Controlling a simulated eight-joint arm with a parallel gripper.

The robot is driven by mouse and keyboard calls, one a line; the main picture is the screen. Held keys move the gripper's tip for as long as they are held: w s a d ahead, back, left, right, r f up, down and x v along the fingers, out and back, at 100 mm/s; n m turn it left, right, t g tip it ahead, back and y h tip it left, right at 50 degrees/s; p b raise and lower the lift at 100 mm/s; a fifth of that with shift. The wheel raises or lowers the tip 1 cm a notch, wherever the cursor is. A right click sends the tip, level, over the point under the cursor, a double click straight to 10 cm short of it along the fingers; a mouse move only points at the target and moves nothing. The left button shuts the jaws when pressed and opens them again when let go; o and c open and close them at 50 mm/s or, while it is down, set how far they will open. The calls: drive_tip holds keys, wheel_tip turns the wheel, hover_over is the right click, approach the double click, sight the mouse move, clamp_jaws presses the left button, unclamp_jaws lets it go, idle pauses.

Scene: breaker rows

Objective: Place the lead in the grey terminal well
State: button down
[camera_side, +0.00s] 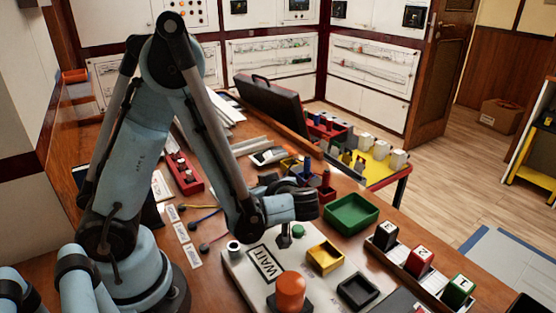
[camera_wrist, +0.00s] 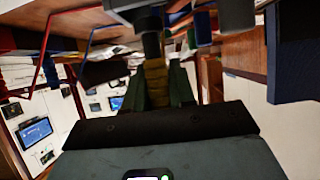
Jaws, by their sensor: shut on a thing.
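My gripper (camera_side: 291,207) is over the back of the pale panel marked WAIT. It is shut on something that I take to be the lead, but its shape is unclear. A small dark piece (camera_side: 284,240) shows just below the hand in the side view; I cannot tell whether it is held or stands on the panel. In the wrist view a dark cylinder (camera_wrist: 152,45) shows at the top middle, with a red wire and a blue wire to its left. Several plug-ended leads (camera_side: 205,247) lie left of the panel.
On or around the panel (camera_side: 240,270) are an orange knob (camera_side: 291,292), a green button (camera_side: 298,231), a yellow tray (camera_side: 325,258), a black tray (camera_side: 358,292) and a green tray (camera_side: 351,214). Numbered blocks (camera_side: 420,260) stand at right. An open dark case (camera_side: 268,103) is behind.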

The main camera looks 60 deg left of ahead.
drive_tip(key=c, duration=0.9)
unclamp_jaws()
drive_tip(key=shift+c, duration=0.2)
drive_tip(key=v, duration=0.7)
drive_tip(key=shift+w+r+m+h, duration=0.15)
drive_tip(key=shift+m+h, duration=0.25)
drive_tip(key=shift+m, duration=0.4)
drive_tip(key=shift+w+d+r+m+t+h, duration=0.1)
drive_tip(key=shift+d+r+m+t+h, duration=0.45)
drive_tip(key=shift+m+t+h, duration=1.2)
drive_tip(key=shift+w+d+r+m+t+h, duration=0.1)
drive_tip(key=shift+d+r+m+t+h, duration=0.55)
drive_tip(key=shift+m+h, duration=2.3)
drive_tip(key=shift+d+r+m+t+h, duration=0.2)
drive_tip(key=shift+r+m+t+h, duration=0.75)
drive_tip(key=shift+m, duration=2.45)
